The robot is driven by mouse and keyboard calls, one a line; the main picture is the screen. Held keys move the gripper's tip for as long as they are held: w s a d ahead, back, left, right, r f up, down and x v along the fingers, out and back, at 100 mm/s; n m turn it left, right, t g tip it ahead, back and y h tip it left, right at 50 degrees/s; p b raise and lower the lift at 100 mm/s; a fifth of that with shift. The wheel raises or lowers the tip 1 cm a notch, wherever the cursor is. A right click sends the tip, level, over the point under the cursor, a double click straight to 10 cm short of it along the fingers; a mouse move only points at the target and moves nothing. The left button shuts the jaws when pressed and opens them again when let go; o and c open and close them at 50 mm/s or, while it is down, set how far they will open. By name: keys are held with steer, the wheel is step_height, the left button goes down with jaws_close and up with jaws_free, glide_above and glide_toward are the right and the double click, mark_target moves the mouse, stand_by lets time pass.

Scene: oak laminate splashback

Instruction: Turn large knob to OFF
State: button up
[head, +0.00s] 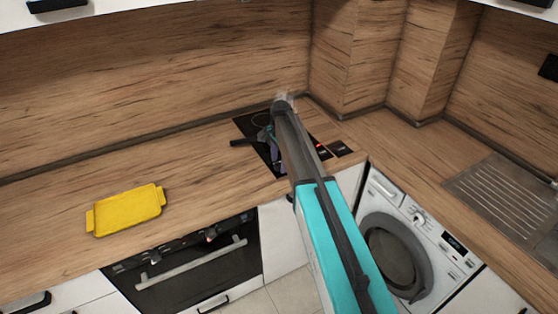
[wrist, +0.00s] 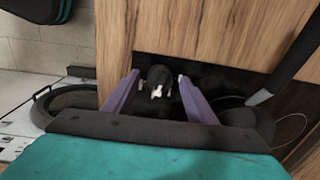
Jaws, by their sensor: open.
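The black cooktop (head: 247,125) is set in the wood counter near the back corner. In the wrist view a dark round knob (wrist: 159,74) with a white mark sits at the cooktop's edge. My gripper (wrist: 158,84) has purple fingers, open, one on each side of the knob. Whether either finger touches it I cannot tell. In the head view my gripper (head: 274,150) is low over the cooktop, and my arm hides part of it. A red light (head: 320,147) shows at the cooktop's right. The knob's OFF marking is not readable.
A dark bar (wrist: 294,58) reaches over the cooktop on the right of the wrist view. A yellow tray (head: 128,211) lies on the left counter, above the oven (head: 190,268). A washing machine (head: 400,240) stands below the right counter. The counter between tray and cooktop is clear.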

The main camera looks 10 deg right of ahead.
steer(key=shift+f, duration=0.1)
steer(key=c, duration=1.1)
steer(key=shift+o, duration=0.2)
